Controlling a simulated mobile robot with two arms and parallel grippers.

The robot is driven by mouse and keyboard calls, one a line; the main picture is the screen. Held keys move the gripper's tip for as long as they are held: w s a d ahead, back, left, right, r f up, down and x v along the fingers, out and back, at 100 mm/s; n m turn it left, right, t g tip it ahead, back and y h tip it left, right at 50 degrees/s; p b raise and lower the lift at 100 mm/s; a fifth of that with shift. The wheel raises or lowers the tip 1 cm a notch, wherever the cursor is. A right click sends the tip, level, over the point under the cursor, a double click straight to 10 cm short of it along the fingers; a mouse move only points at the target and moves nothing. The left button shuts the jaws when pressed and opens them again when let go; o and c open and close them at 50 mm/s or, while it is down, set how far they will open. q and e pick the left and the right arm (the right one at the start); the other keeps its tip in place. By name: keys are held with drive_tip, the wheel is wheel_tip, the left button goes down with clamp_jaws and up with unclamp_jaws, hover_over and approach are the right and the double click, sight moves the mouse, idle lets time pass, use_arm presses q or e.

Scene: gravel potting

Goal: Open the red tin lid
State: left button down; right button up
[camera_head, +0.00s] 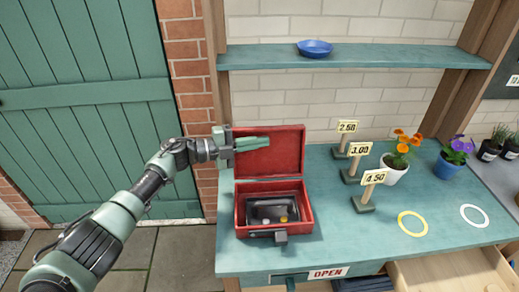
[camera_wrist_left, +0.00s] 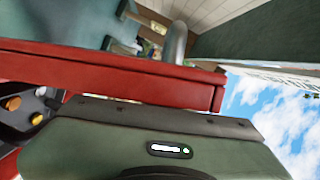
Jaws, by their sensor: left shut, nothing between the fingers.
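The red tin (camera_head: 239,213) stands on the teal counter, near its left end. Its red lid (camera_head: 289,155) is raised, standing roughly upright at the back of the tin. Inside the tin is a dark tray (camera_head: 262,211) with a few small yellow and pale pieces. My left gripper (camera_head: 268,142) is shut and empty, its green fingers lying across the upper part of the lid. Whether they touch the lid I cannot tell. In the left wrist view a red edge of the tin (camera_wrist_left: 110,75) runs close in front of the gripper. My right gripper is not in view.
Price signs (camera_head: 355,149) stand right of the tin, with orange flowers in a white pot (camera_head: 394,172) and purple flowers in a blue pot (camera_head: 448,167) beyond. A blue bowl (camera_head: 314,48) sits on the shelf above. Yellow (camera_head: 401,222) and white rings mark the counter. An open drawer (camera_head: 450,272) juts out below.

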use_arm(q)
drive_tip(key=shift+w+f, duration=0.15)
drive_tip(key=shift+w, duration=0.1)
idle(0.4)
